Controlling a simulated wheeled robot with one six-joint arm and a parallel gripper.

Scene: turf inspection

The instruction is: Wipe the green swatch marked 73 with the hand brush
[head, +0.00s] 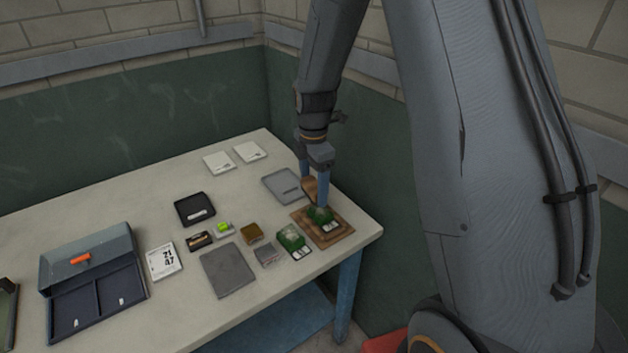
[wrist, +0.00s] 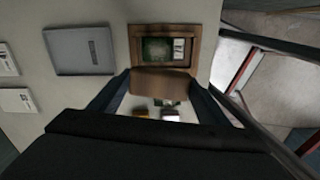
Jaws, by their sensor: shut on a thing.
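My gripper (head: 314,184) is shut on the hand brush, whose brown wooden block (head: 308,190) shows between the fingers; it also shows in the wrist view (wrist: 163,81). A green swatch (head: 319,214) with a white label lies in a brown wooden tray (head: 343,232) below the gripper. In the wrist view the swatch (wrist: 156,50) lies just beyond the brush; whether they touch, I cannot tell. Another green block (head: 291,236) with a white label sits to the left of the tray. The label numbers are too small to read.
A grey flat tray (head: 283,185) lies behind the wooden one. Small blocks, a dark grey pad (head: 228,271), a black tray (head: 195,209), a date card (head: 163,261) and a blue-grey case (head: 92,290) occupy the table's left and middle. The table's right edge is close to the wooden tray.

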